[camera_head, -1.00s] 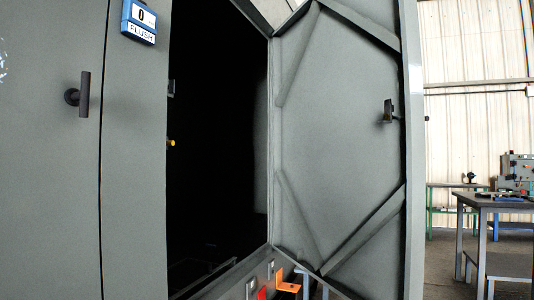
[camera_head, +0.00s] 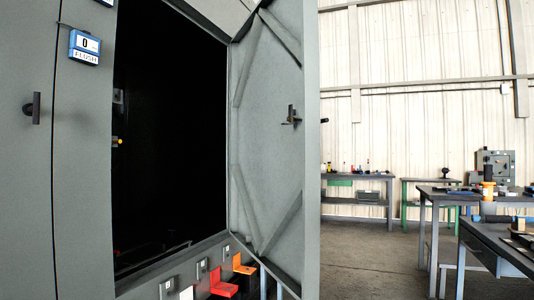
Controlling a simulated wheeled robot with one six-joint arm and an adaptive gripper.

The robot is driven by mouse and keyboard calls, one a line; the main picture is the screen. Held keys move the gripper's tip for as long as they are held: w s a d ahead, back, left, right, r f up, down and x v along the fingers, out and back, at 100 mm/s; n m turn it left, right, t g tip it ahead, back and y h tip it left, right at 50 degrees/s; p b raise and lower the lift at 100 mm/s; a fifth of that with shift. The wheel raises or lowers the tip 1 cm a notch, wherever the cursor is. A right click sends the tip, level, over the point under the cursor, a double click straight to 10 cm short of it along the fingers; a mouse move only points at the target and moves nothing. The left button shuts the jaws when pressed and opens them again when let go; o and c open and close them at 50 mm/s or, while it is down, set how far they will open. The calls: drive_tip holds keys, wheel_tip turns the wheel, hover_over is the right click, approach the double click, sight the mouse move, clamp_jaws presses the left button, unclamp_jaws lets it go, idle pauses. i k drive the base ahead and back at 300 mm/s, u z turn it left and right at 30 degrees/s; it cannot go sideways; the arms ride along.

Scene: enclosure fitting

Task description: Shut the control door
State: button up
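The control door (camera_head: 268,150) stands wide open, hinged on the right side of the dark enclosure opening (camera_head: 170,130). Its inner face with diagonal braces and a dark latch handle (camera_head: 292,116) faces me. My gripper is not in view.
A closed grey door with a dark handle (camera_head: 33,108) is at the far left. Red (camera_head: 222,284) and orange (camera_head: 242,264) brackets stick out below the opening. Workbenches (camera_head: 450,197) stand at the right. Bare floor (camera_head: 375,255) lies right of the door.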

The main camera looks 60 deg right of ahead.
sight(275, 168)
drive_tip(key=u, duration=0.9)
drive_tip(key=i, duration=0.95)
drive_tip(key=z, duration=3.3)
drive_tip(key=i, duration=0.5)
drive_tip(key=u, duration=0.05)
drive_tip(key=k, duration=0.55)
drive_tip(key=z, duration=1)
drive_tip(key=i, duration=0.85)
drive_tip(key=z, duration=0.4)
